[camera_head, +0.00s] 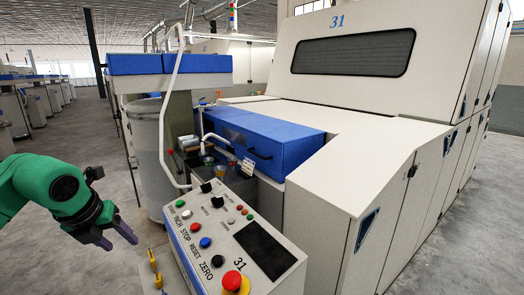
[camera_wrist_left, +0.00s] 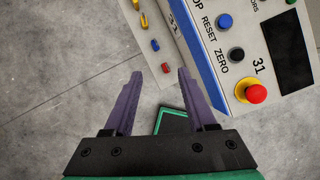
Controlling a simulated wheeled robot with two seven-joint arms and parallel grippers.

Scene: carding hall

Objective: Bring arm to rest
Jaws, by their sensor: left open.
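My left arm is green and comes in from the left in the head view. Its gripper (camera_head: 116,238) hangs over the floor, left of the control panel (camera_head: 238,233) of machine 31, and is apart from it. In the left wrist view the gripper (camera_wrist_left: 160,75) shows two purple fingers spread apart with nothing between them. The panel (camera_wrist_left: 245,55) shows there past the fingertips, at the upper right. My right gripper is in neither view.
The panel carries several buttons and a red emergency knob (camera_head: 232,280) on yellow. A pale bent rail (camera_head: 162,120) rises beside a grey can (camera_head: 148,150). The large carding machine (camera_head: 350,110) fills the right. Bare concrete floor (camera_head: 60,240) lies open at left.

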